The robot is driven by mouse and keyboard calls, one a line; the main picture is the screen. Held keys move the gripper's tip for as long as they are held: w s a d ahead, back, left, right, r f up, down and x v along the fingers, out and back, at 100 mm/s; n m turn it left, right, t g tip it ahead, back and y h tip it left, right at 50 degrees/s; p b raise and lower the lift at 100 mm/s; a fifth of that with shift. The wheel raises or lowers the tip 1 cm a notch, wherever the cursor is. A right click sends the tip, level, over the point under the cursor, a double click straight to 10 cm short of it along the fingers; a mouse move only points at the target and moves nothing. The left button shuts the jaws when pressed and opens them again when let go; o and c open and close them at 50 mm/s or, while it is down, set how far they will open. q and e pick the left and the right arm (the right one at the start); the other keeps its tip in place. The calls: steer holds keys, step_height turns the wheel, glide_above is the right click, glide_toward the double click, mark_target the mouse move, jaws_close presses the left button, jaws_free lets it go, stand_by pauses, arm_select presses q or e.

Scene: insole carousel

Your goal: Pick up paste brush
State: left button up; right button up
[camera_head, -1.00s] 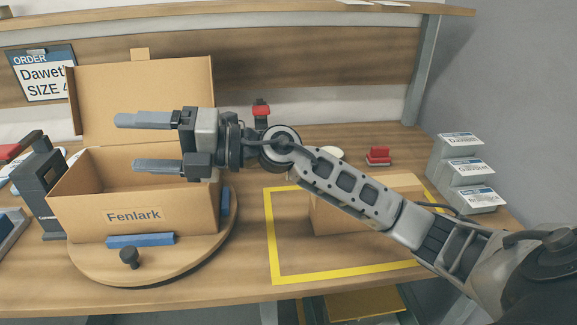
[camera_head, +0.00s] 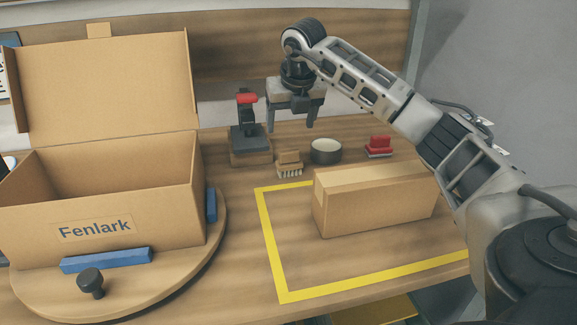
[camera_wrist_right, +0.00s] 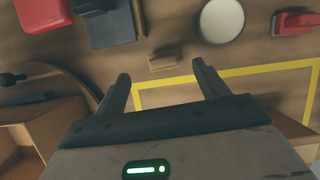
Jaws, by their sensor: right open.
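The paste brush (camera_head: 289,165), a small wooden block with pale bristles, lies on the table behind the yellow outline. In the right wrist view the brush (camera_wrist_right: 163,61) shows near the fingertips, between them in the picture. My right gripper (camera_head: 291,128) is open and empty, pointing down above the brush and apart from it. In the right wrist view both fingers of the gripper (camera_wrist_right: 161,70) are spread with nothing between them. My left gripper is not in view.
A round tin (camera_head: 326,152) stands right of the brush, and a black tool with a red handle (camera_head: 248,127) stands left. A red object (camera_head: 378,148) sits farther right. A closed carton (camera_head: 370,205) lies in front; an open Fenlark box (camera_head: 105,210) is on the turntable.

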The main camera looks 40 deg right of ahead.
mark_target(289, 150)
steer(key=x, duration=0.3)
steer(key=shift+f, duration=0.25)
step_height(289, 150, down, 5)
steer(key=shift+d+r, duration=0.1)
steer(key=shift+d, duration=0.05)
steer(key=shift+w+f, duration=0.25)
steer(key=shift+f, duration=0.15)
steer(key=c, duration=0.9)
